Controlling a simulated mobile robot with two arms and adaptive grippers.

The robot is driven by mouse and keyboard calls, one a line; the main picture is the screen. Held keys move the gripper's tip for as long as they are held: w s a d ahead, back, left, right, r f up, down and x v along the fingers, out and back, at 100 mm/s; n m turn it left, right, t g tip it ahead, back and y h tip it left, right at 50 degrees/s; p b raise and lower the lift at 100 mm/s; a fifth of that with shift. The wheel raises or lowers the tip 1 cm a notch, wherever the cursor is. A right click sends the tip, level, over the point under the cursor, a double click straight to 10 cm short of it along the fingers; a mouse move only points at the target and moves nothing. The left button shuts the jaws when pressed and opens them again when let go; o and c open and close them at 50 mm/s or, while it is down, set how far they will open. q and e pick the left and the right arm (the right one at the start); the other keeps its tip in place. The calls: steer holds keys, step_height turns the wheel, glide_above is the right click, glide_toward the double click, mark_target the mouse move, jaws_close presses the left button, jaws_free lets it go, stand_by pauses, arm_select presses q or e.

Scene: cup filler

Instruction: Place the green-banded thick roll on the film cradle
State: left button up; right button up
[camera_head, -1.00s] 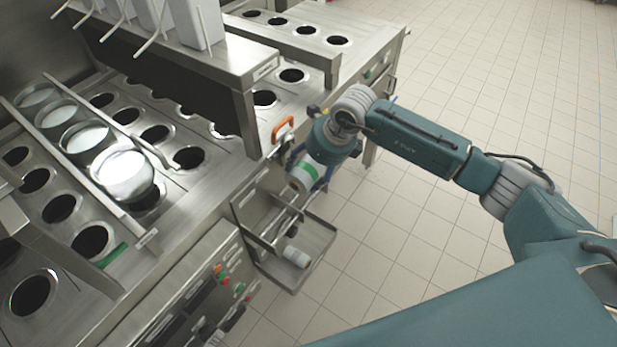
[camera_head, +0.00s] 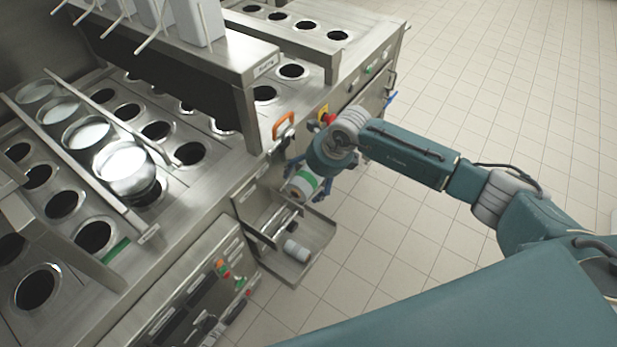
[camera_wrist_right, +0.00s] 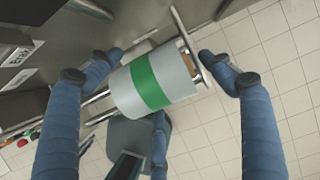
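The green-banded thick roll (camera_head: 298,188) is white with a green band. In the right wrist view the roll (camera_wrist_right: 152,84) lies between the spread blue fingers of my right gripper (camera_wrist_right: 160,55). The fingertips look apart from its sides, so the gripper appears open around it. The film cradle (camera_wrist_right: 96,97), with metal rods and an end plate, is under and beside the roll. The roll lies over the rods, lengthwise along them; its underside contact is hidden. In the head view my right gripper (camera_head: 308,172) is above the tray's upper end. My left gripper is out of view.
A metal tray (camera_head: 318,240) below the roll holds a smaller white roll (camera_head: 297,250). An orange handle (camera_head: 284,125) and the machine's edge are close to the gripper. A control panel (camera_head: 205,290) is at lower left. The tiled floor at right is clear.

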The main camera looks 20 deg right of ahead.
steer(key=shift+r, duration=0.1)
steer(key=shift+r, duration=0.2)
steer(key=shift+d+r, duration=0.15)
steer(key=shift+r, duration=0.1)
steer(key=b+v, duration=0.3)
steer(key=v, duration=0.8)
steer(key=shift+s, duration=0.15)
steer(key=shift+r, duration=0.15)
